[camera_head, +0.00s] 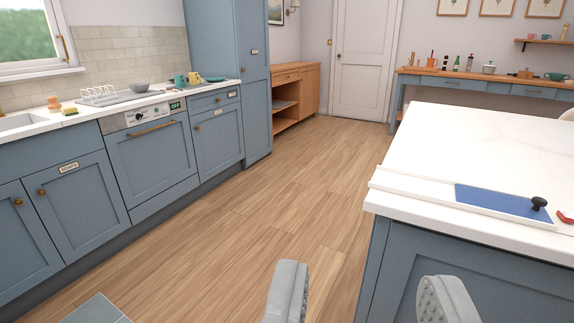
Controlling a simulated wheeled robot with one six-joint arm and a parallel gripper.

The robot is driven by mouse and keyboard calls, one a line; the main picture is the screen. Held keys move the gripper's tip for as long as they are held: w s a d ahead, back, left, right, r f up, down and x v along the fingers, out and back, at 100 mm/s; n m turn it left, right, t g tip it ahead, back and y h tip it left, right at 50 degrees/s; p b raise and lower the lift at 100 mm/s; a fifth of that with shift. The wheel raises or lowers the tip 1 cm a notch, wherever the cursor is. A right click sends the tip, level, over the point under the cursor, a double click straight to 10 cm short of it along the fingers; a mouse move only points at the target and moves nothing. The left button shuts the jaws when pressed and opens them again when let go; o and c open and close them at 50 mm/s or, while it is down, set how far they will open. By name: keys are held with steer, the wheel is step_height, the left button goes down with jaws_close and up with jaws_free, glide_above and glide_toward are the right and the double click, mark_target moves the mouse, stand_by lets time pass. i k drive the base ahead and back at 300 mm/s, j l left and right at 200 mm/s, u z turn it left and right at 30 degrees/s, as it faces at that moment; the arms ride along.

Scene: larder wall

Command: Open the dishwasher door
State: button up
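A white-topped island (480,150) fills the right side, with a blue tray (497,201) near its corner. Wood floor (250,205) lies clear between island and cabinets. A dish rack (100,95), mugs and a bowl stand on the left counter. A grey-blue object (97,309) is at bottom left.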

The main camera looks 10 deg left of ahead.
mark_target(147, 159)
steer(key=i+j, duration=0.35)
steer(key=j, duration=0.15)
steer(key=i+j, duration=0.3)
steer(key=j, duration=0.2)
steer(key=i+j, duration=0.35)
steer(key=j, duration=0.15)
steer(key=i+j, duration=0.35)
steer(key=j, duration=0.2)
steer(key=i+j, duration=0.3)
steer(key=j, duration=0.2)
steer(key=i+j, duration=0.35)
steer(key=j, duration=0.15)
steer(key=i+j, duration=0.35)
steer(key=j, duration=0.15)
steer(key=i+j, duration=0.3)
steer(key=j, duration=0.2)
